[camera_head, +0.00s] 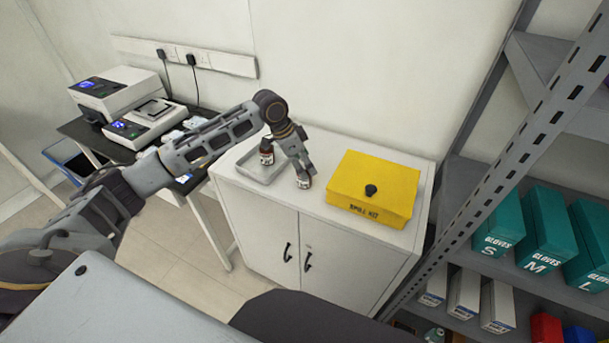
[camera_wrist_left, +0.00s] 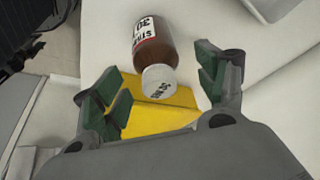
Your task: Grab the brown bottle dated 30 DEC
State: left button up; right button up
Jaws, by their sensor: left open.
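A brown bottle (camera_head: 304,181) with a white-topped cap stands on the white cabinet just right of the grey tray. In the left wrist view this brown bottle (camera_wrist_left: 152,50) shows a label with "30" readable upside down; the rest of the date is cut off. My left gripper (camera_head: 298,160) is open above and at this bottle, and in the wrist view the open fingers (camera_wrist_left: 160,75) lie either side of its cap end, with gaps.
A grey tray (camera_head: 247,172) lies left of the gripper. A yellow spill kit box (camera_head: 374,188) stands close on the right. A metal shelf (camera_head: 500,275) with glove boxes is farther right. Lab devices (camera_head: 118,92) stand on a dark table at left.

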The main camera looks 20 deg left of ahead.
pick_arm(q)
jog(key=x, duration=0.3)
jog(key=shift+w+d+f, duration=0.1)
jog(key=shift+d+f, duration=0.1)
jog(key=shift+d, duration=0.05)
jog(key=shift+f, duration=0.2)
jog(key=c, duration=1.2)
jog(key=shift+c, duration=0.2)
pick_arm(e)
jog(key=shift+s+d, duration=0.1)
jog(key=shift+s, duration=0.1)
pick_arm(q)
jog(key=shift+r, duration=0.1)
